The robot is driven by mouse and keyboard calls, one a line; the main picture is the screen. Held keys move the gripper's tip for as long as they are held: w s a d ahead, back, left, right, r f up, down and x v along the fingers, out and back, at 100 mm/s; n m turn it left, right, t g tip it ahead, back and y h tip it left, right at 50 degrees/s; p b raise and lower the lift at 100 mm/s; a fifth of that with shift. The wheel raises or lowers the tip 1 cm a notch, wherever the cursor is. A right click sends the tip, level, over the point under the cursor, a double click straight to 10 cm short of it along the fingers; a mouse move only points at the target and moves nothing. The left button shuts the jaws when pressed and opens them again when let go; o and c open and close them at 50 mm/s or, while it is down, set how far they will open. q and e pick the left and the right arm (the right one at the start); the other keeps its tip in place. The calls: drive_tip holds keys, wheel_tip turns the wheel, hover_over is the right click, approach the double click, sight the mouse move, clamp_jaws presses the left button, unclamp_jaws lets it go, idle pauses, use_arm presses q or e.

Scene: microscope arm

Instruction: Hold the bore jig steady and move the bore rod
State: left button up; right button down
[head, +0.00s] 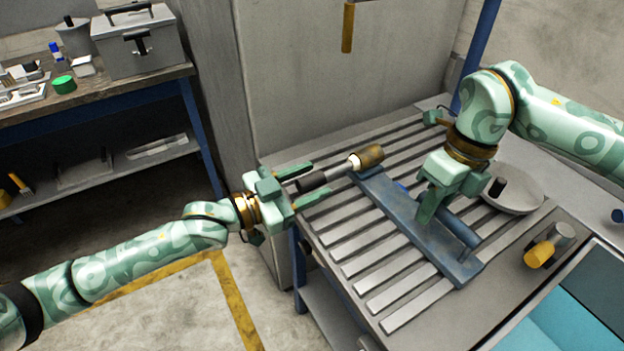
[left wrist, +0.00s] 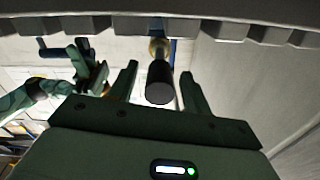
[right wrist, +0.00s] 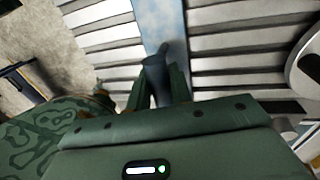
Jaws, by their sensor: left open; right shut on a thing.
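The blue bore jig (head: 390,208) lies on the slatted table, with a brass-coloured collar (head: 367,157) at its far left end. The bore rod (head: 312,182) sticks out of the collar towards the left, with a pale shaft and a dark grip. My left gripper (head: 318,181) is open, its fingers on either side of the dark grip. In the left wrist view the grip's end (left wrist: 160,84) shows between the fingers, with gaps. My right gripper (head: 432,208) is shut on a blue-grey upright part of the jig (right wrist: 156,72). The rod's inner end is hidden.
The slatted table (head: 375,250) has bare slats in front of the jig. A round grey plate (head: 520,190) with a dark knob and a yellow-ended cylinder (head: 541,254) stand to the right. A workbench with a grey toolbox (head: 140,42) is at back left.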

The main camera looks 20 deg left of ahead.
sight(327, 174)
use_arm(q)
drive_tip(key=shift+w+d, duration=0.4)
clamp_jaws()
drive_tip(key=shift+x, duration=1.75)
unclamp_jaws()
drive_tip(key=shift+a, duration=0.1)
drive_tip(key=v, duration=1.2)
